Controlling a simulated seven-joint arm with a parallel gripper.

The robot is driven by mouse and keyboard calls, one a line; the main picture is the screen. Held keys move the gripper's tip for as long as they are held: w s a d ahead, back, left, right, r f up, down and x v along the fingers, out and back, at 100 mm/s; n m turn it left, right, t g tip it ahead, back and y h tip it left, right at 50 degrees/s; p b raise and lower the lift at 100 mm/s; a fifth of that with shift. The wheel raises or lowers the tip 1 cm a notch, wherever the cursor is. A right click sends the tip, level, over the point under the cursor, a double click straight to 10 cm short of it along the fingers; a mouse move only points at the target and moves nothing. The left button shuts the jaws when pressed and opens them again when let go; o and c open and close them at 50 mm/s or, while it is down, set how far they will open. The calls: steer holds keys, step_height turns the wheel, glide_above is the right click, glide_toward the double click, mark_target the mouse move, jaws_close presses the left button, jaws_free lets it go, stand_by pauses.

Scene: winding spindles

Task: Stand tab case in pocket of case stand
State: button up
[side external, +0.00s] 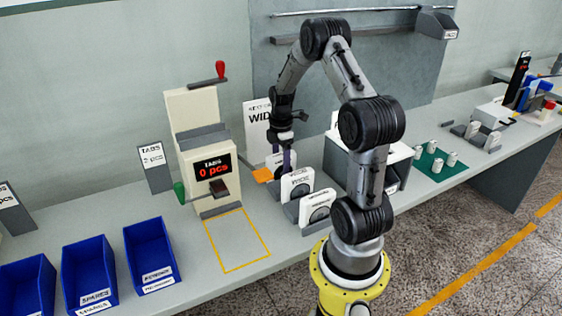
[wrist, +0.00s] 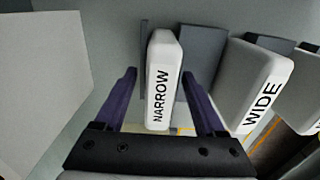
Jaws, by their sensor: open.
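A white case marked NARROW (wrist: 163,82) stands upright in the wrist view, with grey stand walls beside and behind it. My gripper (wrist: 159,80) is open, with one purple finger on each side of this case; contact cannot be told. In the side view my gripper (side external: 287,160) reaches down at the far end of the case row and partly hides that case. A white case marked WIDE (wrist: 262,86) stands to its right; it also shows in the side view (side external: 298,184). A third white case (side external: 318,206) stands nearest the camera. The grey case stand (side external: 290,211) is under the cases.
A cream machine (side external: 205,140) with a display reading "TABS 0 pcs" stands left of the cases. An orange piece (side external: 262,175) lies between them. A yellow outline (side external: 238,240) marks empty table. Blue bins (side external: 150,250) stand at left. A white box (side external: 398,160) is behind my arm.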

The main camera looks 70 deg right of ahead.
step_height(320, 180, up, 14)
stand_by(0.6)
